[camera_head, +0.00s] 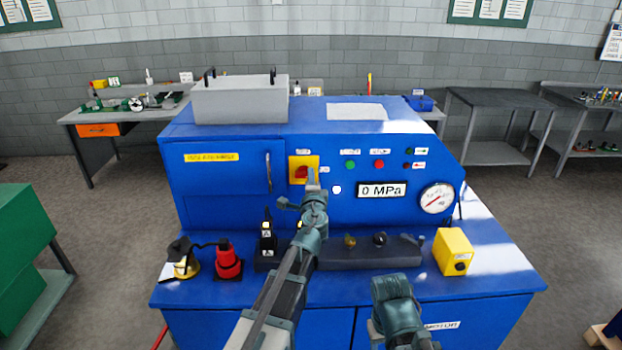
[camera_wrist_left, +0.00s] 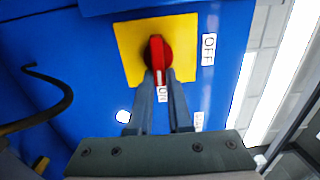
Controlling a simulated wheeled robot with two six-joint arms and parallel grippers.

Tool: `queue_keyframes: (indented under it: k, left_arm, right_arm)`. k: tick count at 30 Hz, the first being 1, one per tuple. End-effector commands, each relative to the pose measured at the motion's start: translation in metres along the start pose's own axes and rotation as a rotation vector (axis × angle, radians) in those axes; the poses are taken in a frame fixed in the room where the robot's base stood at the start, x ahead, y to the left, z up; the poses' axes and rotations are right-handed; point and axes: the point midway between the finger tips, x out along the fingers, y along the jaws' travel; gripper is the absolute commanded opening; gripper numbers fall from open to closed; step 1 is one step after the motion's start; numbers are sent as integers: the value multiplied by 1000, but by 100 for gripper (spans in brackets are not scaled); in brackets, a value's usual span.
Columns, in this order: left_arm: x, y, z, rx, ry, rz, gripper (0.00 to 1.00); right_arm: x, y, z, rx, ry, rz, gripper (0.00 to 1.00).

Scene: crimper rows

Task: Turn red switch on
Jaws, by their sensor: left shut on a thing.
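The red switch (camera_head: 301,172) sits on a yellow plate (camera_head: 294,162) on the front of the blue machine. In the left wrist view, its red handle (camera_wrist_left: 156,50) points down the picture toward the ON label (camera_wrist_left: 162,94), and the OFF label (camera_wrist_left: 209,49) is to the right. My left gripper (camera_head: 312,180) is at the switch, and in the left wrist view its fingers (camera_wrist_left: 159,76) are shut on the handle's end, one on each side. Part of my right arm shows at the bottom of the head view, but its gripper fingers do not.
The panel has a green button (camera_head: 350,165), a red button (camera_head: 379,165), a display (camera_head: 382,190) reading 0 MPa and a gauge (camera_head: 437,198).

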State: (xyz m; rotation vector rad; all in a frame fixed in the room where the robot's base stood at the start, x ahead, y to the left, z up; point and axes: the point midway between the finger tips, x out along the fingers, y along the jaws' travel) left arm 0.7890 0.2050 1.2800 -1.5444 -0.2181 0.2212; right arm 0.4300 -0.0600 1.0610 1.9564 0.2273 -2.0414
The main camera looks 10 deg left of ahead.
Motion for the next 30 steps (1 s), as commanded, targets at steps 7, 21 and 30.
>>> queue_keyframes:
  k: [7, 21, 30]
  left_arm:
    - [-1, 1, 0, -1, 1, 1, 44]
    - [-6, 0, 1, -1, 0, 0, 48]
    - [-40, 0, 7, -1, -2, 0, 48]
  right_arm:
    - [1, 0, 0, 0, 0, 0, 50]
    - [0, 0, 0, 0, 0, 0, 50]
    - [0, 0, 0, 0, 0, 0, 50]
